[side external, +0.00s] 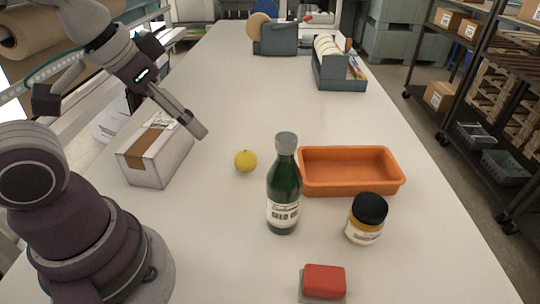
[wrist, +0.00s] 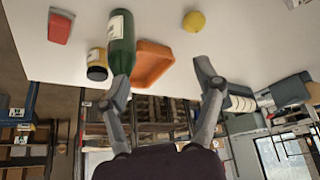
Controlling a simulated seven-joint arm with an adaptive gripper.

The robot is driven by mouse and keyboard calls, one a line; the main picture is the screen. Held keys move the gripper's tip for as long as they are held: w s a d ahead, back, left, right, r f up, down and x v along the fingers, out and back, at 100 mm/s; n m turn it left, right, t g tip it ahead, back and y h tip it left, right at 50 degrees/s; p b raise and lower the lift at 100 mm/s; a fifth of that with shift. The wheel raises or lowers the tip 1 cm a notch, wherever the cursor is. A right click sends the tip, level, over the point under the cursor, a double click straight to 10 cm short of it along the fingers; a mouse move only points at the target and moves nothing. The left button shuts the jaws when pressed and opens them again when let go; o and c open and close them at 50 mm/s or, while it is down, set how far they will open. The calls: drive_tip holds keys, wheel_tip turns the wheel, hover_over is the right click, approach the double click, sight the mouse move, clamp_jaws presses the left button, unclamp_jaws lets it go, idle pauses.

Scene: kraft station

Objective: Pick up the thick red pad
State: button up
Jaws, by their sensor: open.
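The thick red pad (side external: 325,280) lies on the table at the front, with a pale grey layer under it. In the wrist view the red pad (wrist: 60,27) shows at the top left, clear of the fingers. My gripper (side external: 197,128) is at the left, above the table near the white box, far from the pad. In the wrist view my gripper (wrist: 162,78) has its two fingers spread apart with nothing held between them.
A green bottle (side external: 285,190), a yellow jar (side external: 364,222), an orange tray (side external: 350,190), a lemon (side external: 245,160) and a white box (side external: 150,165) stand on the table (side external: 235,110). Grey holders (side external: 275,38) stand at the back. The table left of the pad is clear.

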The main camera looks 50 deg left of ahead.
wheel_tip(320, 180, up, 6)
drive_tip(key=w, duration=0.1)
drive_tip(key=m+g, duration=0.6)
drive_tip(key=m, duration=0.4)
hover_over(325, 277)
drive_tip(key=f, duration=0.1)
wheel_tip(325, 277, down, 24)
drive_tip(key=shift+f, duration=0.25)
drive_tip(key=c, duration=1.2)
